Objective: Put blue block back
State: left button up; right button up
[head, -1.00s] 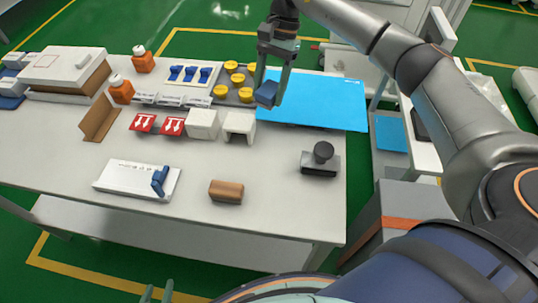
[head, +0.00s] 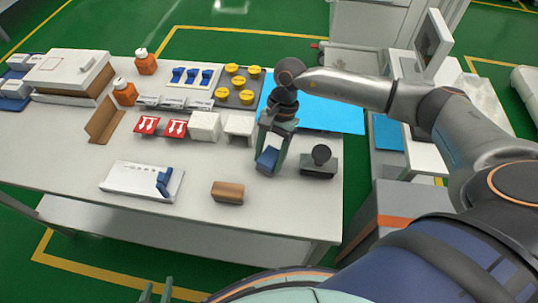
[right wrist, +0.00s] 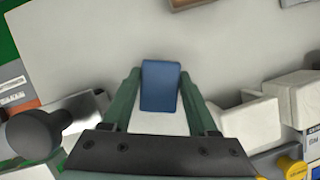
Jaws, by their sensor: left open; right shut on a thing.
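The blue block (head: 267,159) is between the fingers of my right gripper (head: 270,150), beside the black stamp-like piece. It also shows in the right wrist view (right wrist: 160,84), with a white part below it, between the two green fingers (right wrist: 160,100). My right gripper is shut on it. I cannot tell how high it is above the table. My left gripper (head: 158,291) is open and empty at the bottom edge of the head view, only its fingertips showing. A white plate (head: 125,178) with an upright blue piece (head: 164,181) lies on the table at front left.
A brown block (head: 227,192) lies at the front. White blocks (head: 205,126) and a black knobbed stamp (head: 319,160) flank my right gripper. Behind are a blue mat (head: 335,115), yellow pieces (head: 237,82) and orange bottles (head: 125,92). The table's front middle (head: 270,205) is clear.

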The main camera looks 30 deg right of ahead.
jog(key=shift+f, duration=0.4)
jog(key=shift+f, duration=0.1)
jog(key=shift+f, duration=0.15)
jog(key=o, duration=1.3)
jog(key=shift+r, duration=0.2)
jog(key=shift+r, duration=0.2)
jog(key=b+v, duration=0.1)
jog(key=v, duration=1)
jog(key=shift+r+b, duration=0.3)
jog(key=shift+r, duration=0.05)
